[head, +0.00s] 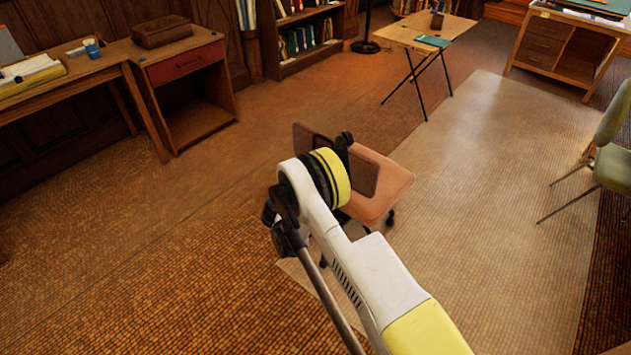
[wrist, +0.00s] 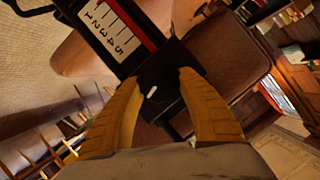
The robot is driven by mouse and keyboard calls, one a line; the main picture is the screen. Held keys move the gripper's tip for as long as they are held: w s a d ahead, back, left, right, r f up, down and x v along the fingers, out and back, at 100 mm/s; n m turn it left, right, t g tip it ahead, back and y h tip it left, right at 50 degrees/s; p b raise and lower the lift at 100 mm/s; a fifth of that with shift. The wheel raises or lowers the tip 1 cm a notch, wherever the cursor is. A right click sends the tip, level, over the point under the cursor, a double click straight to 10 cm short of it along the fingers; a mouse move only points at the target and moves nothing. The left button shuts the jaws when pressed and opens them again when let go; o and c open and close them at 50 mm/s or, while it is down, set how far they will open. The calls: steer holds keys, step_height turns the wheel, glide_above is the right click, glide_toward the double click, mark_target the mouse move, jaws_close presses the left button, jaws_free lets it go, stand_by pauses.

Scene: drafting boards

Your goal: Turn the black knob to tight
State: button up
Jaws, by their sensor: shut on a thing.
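In the wrist view, the black knob (wrist: 165,88) is a dark block with a short white mark on its face. It sits at the lower end of a black bar with a white number scale (wrist: 108,28) and a red stripe. The two yellow fingers of my gripper (wrist: 160,84) stand on either side of the knob and are shut on it. The numbers 1 to 5 can be read on the scale. In the head view my arm hides the knob and the fingers.
A chair with a salmon seat (head: 378,198) and brown backrest (head: 350,168) stands just beyond my arm. A folding table (head: 425,32) is behind it, a green chair (head: 612,165) at right, and a wooden cabinet (head: 190,105) at left. Open floor lies between them.

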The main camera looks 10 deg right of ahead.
steer(key=shift+d+m+t, duration=0.1)
steer(key=shift+m+t, duration=0.6)
steer(key=shift+m, duration=0.4)
steer(key=o, duration=1.2)
step_height(320, 180, up, 10)
steer(key=shift+f, duration=0.1)
